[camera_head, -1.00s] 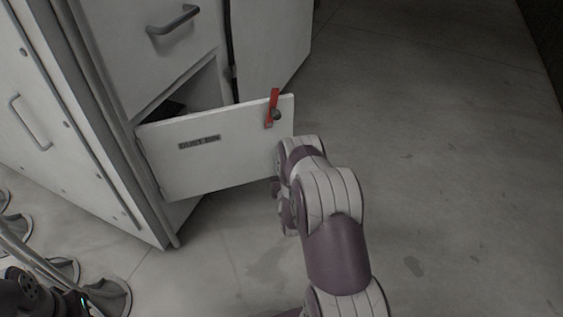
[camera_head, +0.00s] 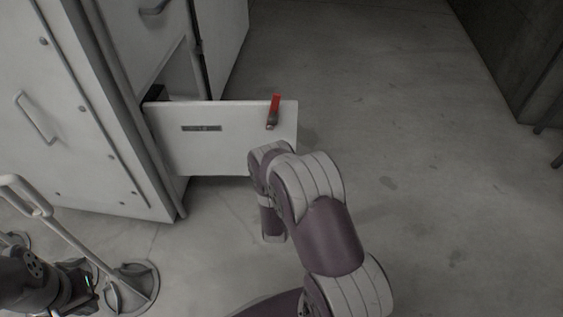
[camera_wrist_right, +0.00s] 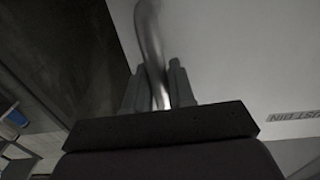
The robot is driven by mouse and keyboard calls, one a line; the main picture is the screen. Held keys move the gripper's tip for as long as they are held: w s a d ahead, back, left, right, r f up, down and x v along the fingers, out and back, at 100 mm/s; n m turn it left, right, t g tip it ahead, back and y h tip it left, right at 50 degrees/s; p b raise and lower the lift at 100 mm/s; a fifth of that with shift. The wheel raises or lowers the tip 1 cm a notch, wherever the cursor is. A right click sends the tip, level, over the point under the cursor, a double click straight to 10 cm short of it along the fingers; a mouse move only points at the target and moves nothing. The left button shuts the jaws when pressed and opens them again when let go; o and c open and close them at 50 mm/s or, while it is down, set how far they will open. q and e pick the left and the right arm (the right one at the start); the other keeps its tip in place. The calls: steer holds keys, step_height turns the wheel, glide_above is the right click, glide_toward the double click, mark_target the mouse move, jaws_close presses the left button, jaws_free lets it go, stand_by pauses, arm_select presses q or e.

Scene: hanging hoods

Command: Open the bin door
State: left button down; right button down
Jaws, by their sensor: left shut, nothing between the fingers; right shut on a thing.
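The bin door (camera_head: 225,150) is a white panel with a dark label and a red latch (camera_head: 274,108) at its upper right corner. It stands swung out from the cabinet, with a dark opening behind it. In the right wrist view, my right gripper (camera_wrist_right: 158,88) is shut on a curved metal handle (camera_wrist_right: 150,35) beside the door face (camera_wrist_right: 235,60), whose label reads upside down. In the head view my right arm hides this gripper and the handle. My left gripper (camera_head: 86,284), at the lower left, is shut and empty, away from the door.
The white cabinet (camera_head: 75,130) fills the left, with a grey handle (camera_head: 35,118) on its side. Grey hood-like pieces (camera_head: 130,285) on pipes stand near my left arm.

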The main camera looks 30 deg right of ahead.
steer(key=shift+s+a, duration=0.1)
steer(key=shift+s, duration=0.1)
steer(key=c, duration=1.1)
jaws_free()
steer(key=p+v, duration=0.5)
steer(key=v, duration=0.7)
steer(key=shift+s+a, duration=0.25)
steer(key=shift+w, duration=0.1)
